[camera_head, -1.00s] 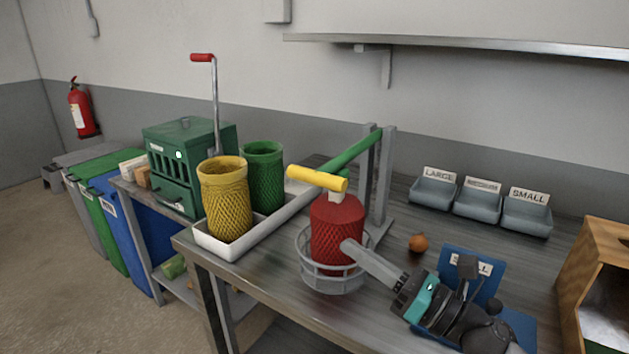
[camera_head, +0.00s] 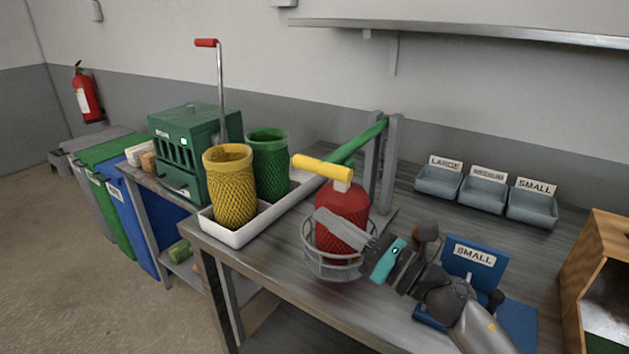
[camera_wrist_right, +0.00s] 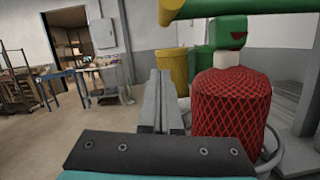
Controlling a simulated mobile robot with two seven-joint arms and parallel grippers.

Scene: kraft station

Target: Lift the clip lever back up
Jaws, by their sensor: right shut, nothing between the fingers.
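The clip lever is a green arm (camera_head: 358,142) hinged at a grey upright frame, with a yellow handle (camera_head: 322,168) at its end. It lies low over the white neck of a red net bag (camera_head: 345,205). The bag stands in a grey wire basket (camera_head: 318,262). My left gripper is out of view.
A white tray (camera_head: 232,238) with yellow and green net sleeves stands left of the basket. A blue SMALL stand (camera_head: 470,256) is behind my right wrist. Grey bins (camera_head: 486,193) line the back, and a wooden box (camera_head: 590,265) is at the right.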

